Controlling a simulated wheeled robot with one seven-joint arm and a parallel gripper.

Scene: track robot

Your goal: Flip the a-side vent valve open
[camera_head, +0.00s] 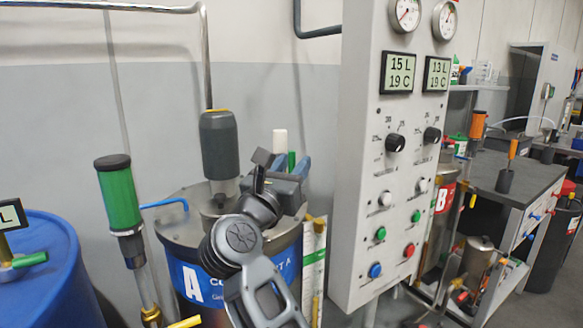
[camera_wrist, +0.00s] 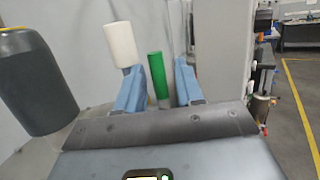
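The A tank (camera_head: 185,238) carries a blue label with a white A and stands left of the control panel. A green upright handle (camera_head: 291,160), likely the a-side vent valve's, rises above its lid; it also shows in the wrist view (camera_wrist: 158,80). A white cylinder (camera_head: 280,142) stands beside it, also in the wrist view (camera_wrist: 120,45). My gripper (camera_head: 292,165) is above the lid. In the wrist view its two blue fingers (camera_wrist: 158,85) are apart, with the green handle appearing between them and gaps on both sides. The handle's base is hidden.
A grey motor-like cylinder (camera_head: 219,145) stands on the lid left of my gripper. The control panel (camera_head: 365,130) with gauges, knobs and buttons is close on the right. A green-topped post (camera_head: 119,197) and blue drum (camera_head: 40,265) stand left.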

